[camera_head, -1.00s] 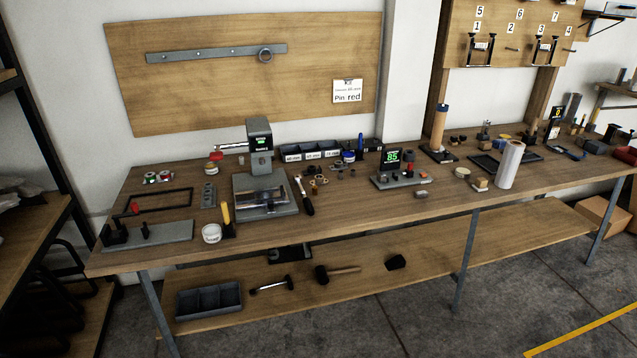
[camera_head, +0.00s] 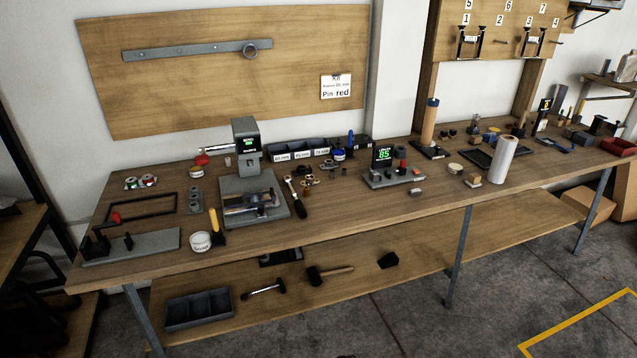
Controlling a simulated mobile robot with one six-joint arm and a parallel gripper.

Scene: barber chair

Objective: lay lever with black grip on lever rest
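A lever with a black grip (camera_head: 299,207) lies on the bench just right of the grey press (camera_head: 243,185). Its silver shaft points away to the back, and its black end is nearer the front. I cannot tell for sure which thing is the lever rest. A grey plate with black uprights (camera_head: 131,246) stands at the bench's front left corner and may be it; nothing long is seen lying across it. My gripper is not in view.
The wooden bench (camera_head: 340,215) runs across the view. A white tub (camera_head: 201,241) and a yellow-handled tool (camera_head: 214,226) stand left of the press. A display stand (camera_head: 383,157) and a white roll (camera_head: 503,160) are to the right. The front middle is clear.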

